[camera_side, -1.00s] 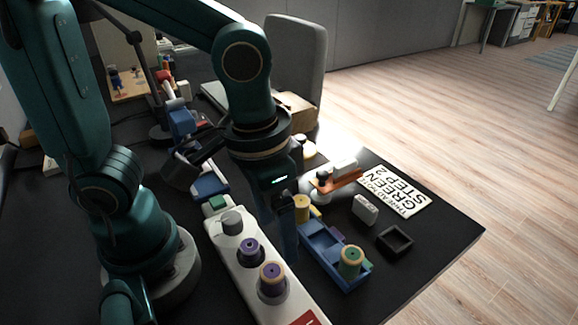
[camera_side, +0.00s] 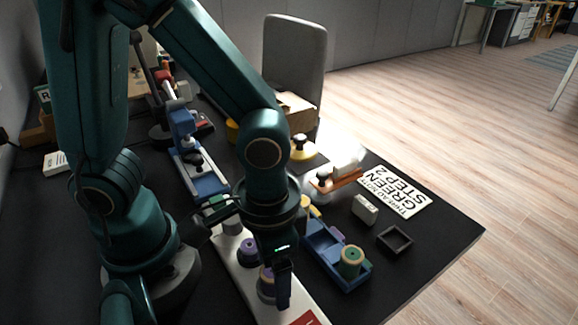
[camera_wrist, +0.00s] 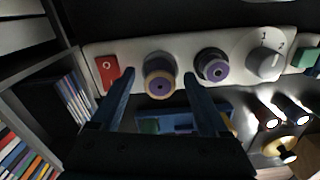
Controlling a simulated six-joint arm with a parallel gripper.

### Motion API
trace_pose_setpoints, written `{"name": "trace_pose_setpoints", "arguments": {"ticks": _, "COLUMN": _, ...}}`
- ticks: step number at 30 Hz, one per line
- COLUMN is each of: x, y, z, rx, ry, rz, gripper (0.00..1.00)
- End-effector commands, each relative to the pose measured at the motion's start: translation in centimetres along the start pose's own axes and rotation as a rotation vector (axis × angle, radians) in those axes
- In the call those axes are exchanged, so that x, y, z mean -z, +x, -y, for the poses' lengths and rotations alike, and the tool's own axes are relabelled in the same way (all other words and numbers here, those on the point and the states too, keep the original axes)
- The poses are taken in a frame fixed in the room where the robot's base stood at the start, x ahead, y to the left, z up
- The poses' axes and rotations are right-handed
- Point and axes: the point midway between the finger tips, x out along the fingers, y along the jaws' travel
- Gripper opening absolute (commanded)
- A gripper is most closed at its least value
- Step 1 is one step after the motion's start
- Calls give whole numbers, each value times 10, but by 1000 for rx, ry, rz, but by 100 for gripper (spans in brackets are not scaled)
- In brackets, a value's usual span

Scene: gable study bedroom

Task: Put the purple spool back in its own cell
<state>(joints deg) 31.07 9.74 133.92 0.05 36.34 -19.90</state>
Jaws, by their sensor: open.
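A purple spool with tan rims (camera_wrist: 160,76) stands on the white panel (camera_wrist: 110,50). In the side view this spool (camera_side: 266,284) is partly hidden behind my gripper (camera_side: 283,297). In the wrist view my open gripper (camera_wrist: 160,82) has one finger on each side of the spool, with gaps showing; I cannot tell if it touches. A second, darker purple piece (camera_wrist: 212,66) sits beside it on the panel, and also shows in the side view (camera_side: 248,252). The blue celled tray (camera_side: 322,255) holds a green spool (camera_side: 351,261) at its near end. A purple tab (camera_side: 338,237) is at its edge.
The panel has a grey knob (camera_wrist: 264,62) and a red switch (camera_wrist: 107,71). A black square frame (camera_side: 395,240), a small white box (camera_side: 365,209) and a printed card (camera_side: 394,191) lie right of the tray. An orange-based tool (camera_side: 336,180) lies behind it.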

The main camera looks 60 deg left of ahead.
Motion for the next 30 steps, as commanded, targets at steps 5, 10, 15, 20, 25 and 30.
{"name": "trace_pose_setpoints", "arguments": {"ticks": 5, "x": 0, "y": 0, "z": 0, "rx": 0, "ry": 0, "rz": 0, "gripper": 36}}
{"name": "trace_pose_setpoints", "arguments": {"ticks": 10, "x": 0, "y": 0, "z": 0, "rx": 0, "ry": 0, "rz": 0, "gripper": 0}}
{"name": "trace_pose_setpoints", "arguments": {"ticks": 15, "x": 0, "y": 0, "z": 0, "rx": 0, "ry": 0, "rz": 0, "gripper": 0}}
{"name": "trace_pose_setpoints", "arguments": {"ticks": 20, "x": 1, "y": -4, "z": 0, "rx": -1, "ry": 0, "rz": -3, "gripper": 0}}
{"name": "trace_pose_setpoints", "arguments": {"ticks": 25, "x": 1, "y": -17, "z": 0, "rx": -2, "ry": 0, "rz": -6, "gripper": 0}}
{"name": "trace_pose_setpoints", "arguments": {"ticks": 30, "x": 1, "y": -39, "z": 0, "rx": -3, "ry": 0, "rz": -7, "gripper": 0}}
